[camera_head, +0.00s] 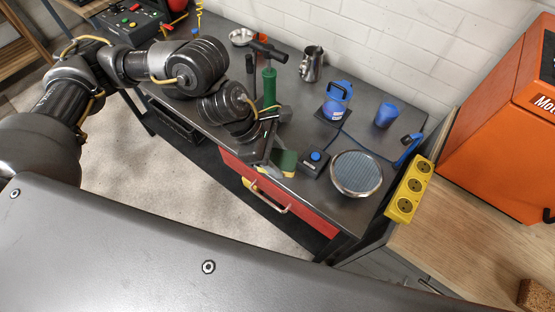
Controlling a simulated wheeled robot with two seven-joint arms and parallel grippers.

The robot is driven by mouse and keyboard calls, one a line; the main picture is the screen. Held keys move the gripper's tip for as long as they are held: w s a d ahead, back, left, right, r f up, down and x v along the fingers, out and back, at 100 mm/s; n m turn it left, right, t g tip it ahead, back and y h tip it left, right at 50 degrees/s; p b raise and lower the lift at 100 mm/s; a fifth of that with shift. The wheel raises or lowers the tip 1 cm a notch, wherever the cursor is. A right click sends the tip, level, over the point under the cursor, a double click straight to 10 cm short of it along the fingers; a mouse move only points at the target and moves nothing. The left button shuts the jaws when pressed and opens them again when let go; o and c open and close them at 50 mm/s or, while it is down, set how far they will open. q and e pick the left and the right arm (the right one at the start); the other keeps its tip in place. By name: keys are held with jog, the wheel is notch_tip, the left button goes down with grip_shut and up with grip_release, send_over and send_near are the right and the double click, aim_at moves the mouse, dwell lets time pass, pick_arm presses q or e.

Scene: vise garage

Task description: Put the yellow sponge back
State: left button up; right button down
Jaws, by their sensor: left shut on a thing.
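The yellow sponge (285,163), with a dark green top face, shows at the front edge of the dark workbench (300,128), above the red drawer (313,212). My left gripper (268,150) reaches in from the left and points down at the bench's front edge. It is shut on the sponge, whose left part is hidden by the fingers. I cannot tell whether the sponge touches the bench. My right gripper is not in view.
A small box with a blue button (315,160) and a round ribbed dish (356,173) stand just right of the sponge. A green-handled tool (269,86), a metal jug (311,64), a blue container (336,102) and a blue cup (386,115) stand behind. A yellow socket strip (408,190) edges the bench.

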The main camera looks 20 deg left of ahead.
aim_at(284, 151)
pick_arm(q)
jog(key=s+d+n+t, duration=0.2)
jog(key=d+n, duration=0.2)
jog(key=d, duration=0.2)
jog(key=shift+y, duration=0.3)
jog(key=w+a+f, duration=0.1)
jog(key=w, duration=0.1)
jog(key=w+a+f+b, duration=0.1)
jog(key=w+a, duration=0.1)
jog(key=w+a+f, duration=0.1)
jog(key=w+a, duration=0.1)
jog(key=shift+w+a+f, duration=0.2)
jog(key=shift+a+f, duration=0.05)
jog(key=w+a+f, duration=0.1)
jog(key=w+f, duration=0.1)
jog(key=f, duration=0.1)
jog(key=w+a+f, duration=0.1)
jog(key=w, duration=0.1)
jog(key=shift+a+f+b, duration=0.3)
jog(key=shift+f+b, duration=0.05)
jog(key=shift+f, duration=0.05)
jog(key=shift+w+a+f, duration=0.3)
jog(key=shift+f, duration=0.35)
notch_tip(284, 151, down, 2)
jog(key=shift+f+p, duration=0.15)
jog(key=shift+p, duration=0.35)
jog(key=shift+f, duration=0.35)
